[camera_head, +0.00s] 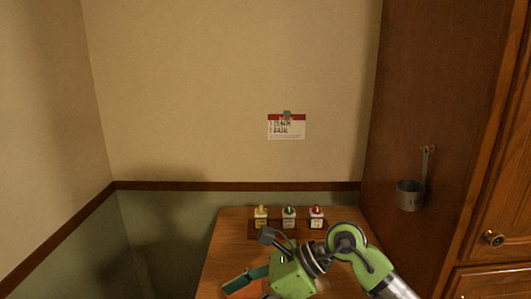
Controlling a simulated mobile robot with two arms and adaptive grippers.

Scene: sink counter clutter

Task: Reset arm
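My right arm comes in from the lower right over the wooden counter (229,243). Its gripper (273,240) appears as a dark grey part at the end of the green wrist, in front of the row of small bottles. I cannot make out both fingertips, so whether it is open or shut is unclear. I see nothing clearly held in it. My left gripper is not in view.
Small bottles with a yellow (261,217), a green (289,217) and a red top (316,217) stand in a row at the counter's back. A teal and orange item (243,283) lies at front left. A metal cup (410,196) hangs on the cabinet at right.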

